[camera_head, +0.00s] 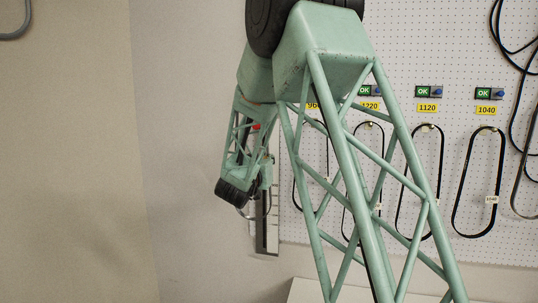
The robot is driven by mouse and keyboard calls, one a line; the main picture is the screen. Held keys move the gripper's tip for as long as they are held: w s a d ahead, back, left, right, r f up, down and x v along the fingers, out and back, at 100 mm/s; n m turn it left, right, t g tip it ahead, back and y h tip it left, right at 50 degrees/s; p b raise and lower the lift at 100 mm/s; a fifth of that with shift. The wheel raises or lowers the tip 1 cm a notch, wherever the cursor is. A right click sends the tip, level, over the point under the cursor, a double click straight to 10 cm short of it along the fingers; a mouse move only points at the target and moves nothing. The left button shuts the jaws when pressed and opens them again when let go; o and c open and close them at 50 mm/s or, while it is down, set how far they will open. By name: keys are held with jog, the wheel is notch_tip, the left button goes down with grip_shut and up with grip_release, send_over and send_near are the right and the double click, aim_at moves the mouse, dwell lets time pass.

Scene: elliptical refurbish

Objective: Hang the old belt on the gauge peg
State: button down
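The end of my arm hangs at the centre left, in front of the wall. My gripper (264,178) is small there and mostly hidden by my wrist, so its fingers cannot be made out. A narrow upright gauge board (267,225) with a pale scale and a dark strip stands right beside and below it. A thin curved piece shows under the dark wrist joint; I cannot tell whether it is part of a belt. The gauge peg cannot be made out. The old belt cannot be told apart for certain.
A white pegboard (460,70) fills the right, partly behind my arm. Black belts hang on it under yellow labels such as 1220 (369,106), 1120 (428,108) and 1040 (486,110), with green OK tags above. More black loops (515,120) hang at the right edge.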

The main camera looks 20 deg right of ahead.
jog(key=shift+d+r, duration=0.15)
jog(key=shift+r, duration=0.15)
jog(key=shift+w+d, duration=0.2)
dwell(0.4)
jog(key=shift+f+p+x, duration=0.15)
jog(key=shift+p+x, duration=0.6)
jog(key=shift+x, duration=0.8)
jog(key=shift+f+p+x, duration=0.15)
jog(key=shift+p+x, duration=0.6)
jog(key=shift+x, duration=0.8)
jog(key=shift+f+p+x, duration=0.15)
jog(key=shift+p+x, duration=0.6)
jog(key=shift+x, duration=0.8)
jog(key=shift+w+d+f+b, duration=0.4)
jog(key=shift+f+b, duration=0.15)
jog(key=shift+b, duration=0.1)
jog(key=shift+f+b, duration=0.25)
jog(key=shift+b, duration=0.1)
jog(key=shift+w+f, duration=0.1)
jog(key=c, duration=3.4)
grip_release()
jog(key=o, duration=0.5)
